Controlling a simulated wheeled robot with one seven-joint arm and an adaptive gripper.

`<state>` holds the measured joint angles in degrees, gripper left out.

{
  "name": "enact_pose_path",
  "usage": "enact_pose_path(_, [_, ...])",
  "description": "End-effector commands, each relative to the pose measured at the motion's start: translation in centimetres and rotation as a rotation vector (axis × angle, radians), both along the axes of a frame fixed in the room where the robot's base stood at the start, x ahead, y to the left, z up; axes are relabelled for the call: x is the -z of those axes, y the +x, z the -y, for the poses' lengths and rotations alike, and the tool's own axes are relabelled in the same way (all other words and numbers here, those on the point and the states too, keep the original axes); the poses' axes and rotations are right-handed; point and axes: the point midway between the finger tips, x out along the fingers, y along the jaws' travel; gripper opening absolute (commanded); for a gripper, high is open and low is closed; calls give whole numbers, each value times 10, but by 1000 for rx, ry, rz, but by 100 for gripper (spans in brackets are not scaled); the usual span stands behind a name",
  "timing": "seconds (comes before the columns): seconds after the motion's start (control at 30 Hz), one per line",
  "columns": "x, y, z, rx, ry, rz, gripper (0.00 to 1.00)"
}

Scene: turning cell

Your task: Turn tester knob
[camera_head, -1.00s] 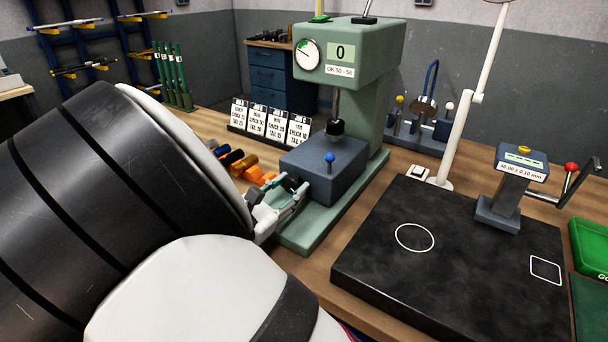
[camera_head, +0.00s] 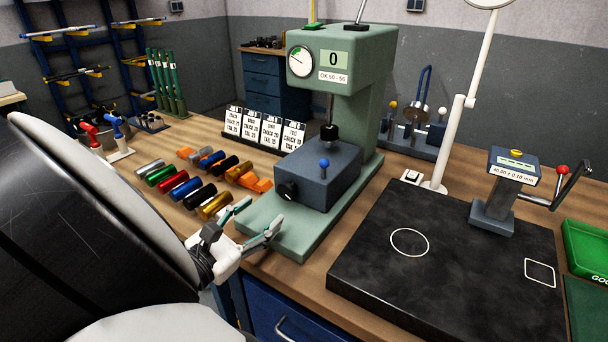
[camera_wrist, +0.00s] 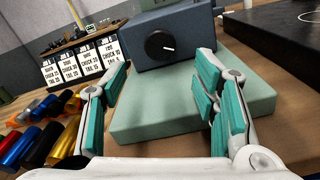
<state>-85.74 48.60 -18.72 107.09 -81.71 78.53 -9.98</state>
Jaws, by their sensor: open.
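The tester (camera_head: 372,110) is a tall green machine with a dial gauge (camera_head: 300,61) and a display reading 0. Its black knob (camera_head: 287,190) sits on the front of the dark blue block (camera_head: 320,175) at the machine's foot. In the wrist view the knob (camera_wrist: 160,45) is ahead, between the fingers' lines, with a white mark pointing to the right. My gripper (camera_head: 257,218) is open and empty in front of the knob, apart from it, above the front of the green base (camera_wrist: 190,110).
Several coloured cylinders (camera_head: 186,187) lie left of the tester. Card signs (camera_head: 263,130) stand behind them. A black surface plate (camera_head: 440,262) lies to the right, with a small gauge stand (camera_head: 500,195) on it. A lamp pole (camera_head: 450,140) rises behind the plate.

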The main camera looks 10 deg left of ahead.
Motion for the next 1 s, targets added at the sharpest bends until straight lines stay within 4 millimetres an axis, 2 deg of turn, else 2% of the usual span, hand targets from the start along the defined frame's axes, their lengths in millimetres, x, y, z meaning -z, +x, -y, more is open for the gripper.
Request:
enact_pose_path(0.1, [0, -18, -7, -2, 1, 0, 55])
enact_pose_path(0.3, [0, -33, -12, -1, 1, 1, 55])
enact_pose_path(1.0, [0, -34, -12, 0, 1, 0, 55])
